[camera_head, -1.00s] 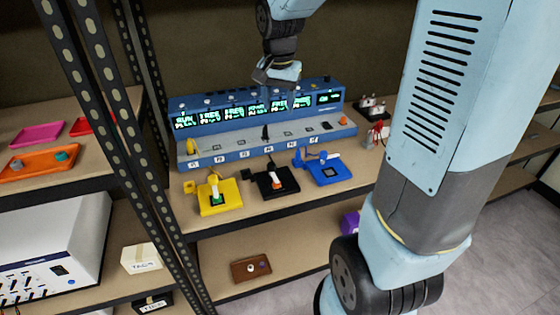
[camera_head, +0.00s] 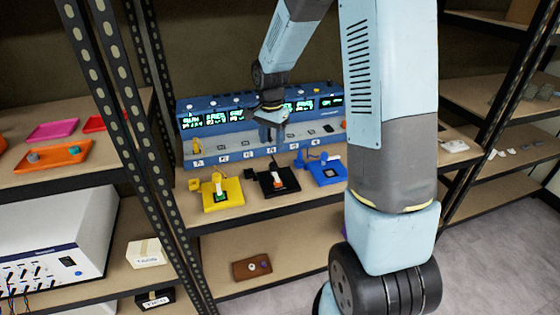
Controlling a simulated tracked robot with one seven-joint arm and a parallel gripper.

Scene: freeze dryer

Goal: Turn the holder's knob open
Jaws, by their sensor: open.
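A long blue device (camera_head: 225,153) with several lit displays and numbered slots stands on the middle shelf. In front of it are three small stands: a yellow one (camera_head: 222,194) with a white and green piece, a black one (camera_head: 279,181) with a white and orange piece, and a blue one (camera_head: 326,171). I cannot tell which of these is the holder or pick out its knob. My gripper (camera_head: 271,132) is open and points down in front of the device's displays, above and behind the black stand. Its fingers are small and dark here, and it hides part of the device's middle.
Black slotted posts (camera_head: 112,120) rise to the left of the device. Orange (camera_head: 55,155) and pink (camera_head: 52,131) trays lie on the left shelf. A brown block (camera_head: 252,267) lies on the lower shelf.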

